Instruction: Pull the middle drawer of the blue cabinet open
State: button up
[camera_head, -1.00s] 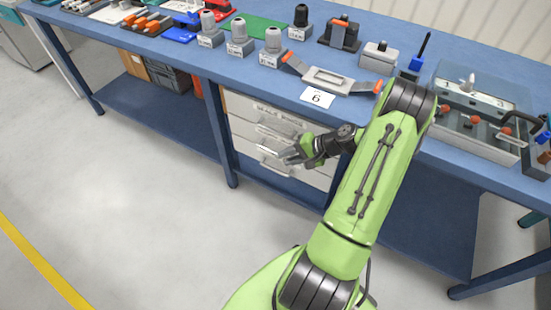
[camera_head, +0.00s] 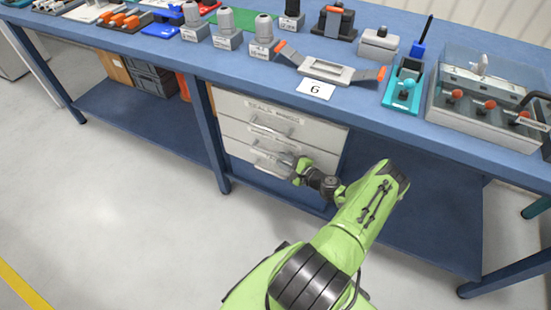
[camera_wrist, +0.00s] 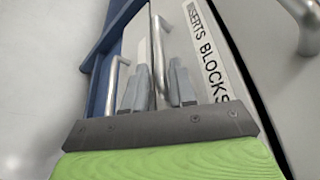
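The cabinet (camera_head: 233,104) has light grey drawer fronts and sits under the blue workbench. Its drawers look shut. In the wrist view, the middle drawer's metal bar handle (camera_wrist: 159,38) stands beside a label reading "INSERTS BLOCKS" (camera_wrist: 208,55). My gripper (camera_head: 284,160) is at the drawer fronts in the head view, partly covering the lower handles. In the wrist view, my gripper (camera_wrist: 158,82) has its two grey fingers apart, one on either side of the middle handle. Finger contact with the handle is not clear.
Another handle (camera_wrist: 117,85) is left of my fingers and one (camera_wrist: 305,22) is at the upper right. A blue bench leg (camera_head: 212,140) stands left of the drawers. The benchtop (camera_head: 375,110) holds fixtures and a "6" card (camera_head: 316,89). The floor (camera_head: 120,200) is clear.

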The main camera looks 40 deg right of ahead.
aim_at(276, 156)
jog(key=b+x, duration=0.1)
jog(key=x, duration=0.3)
jog(key=shift+w+f, duration=0.1)
jog(key=shift+w, duration=0.15)
grip_shut()
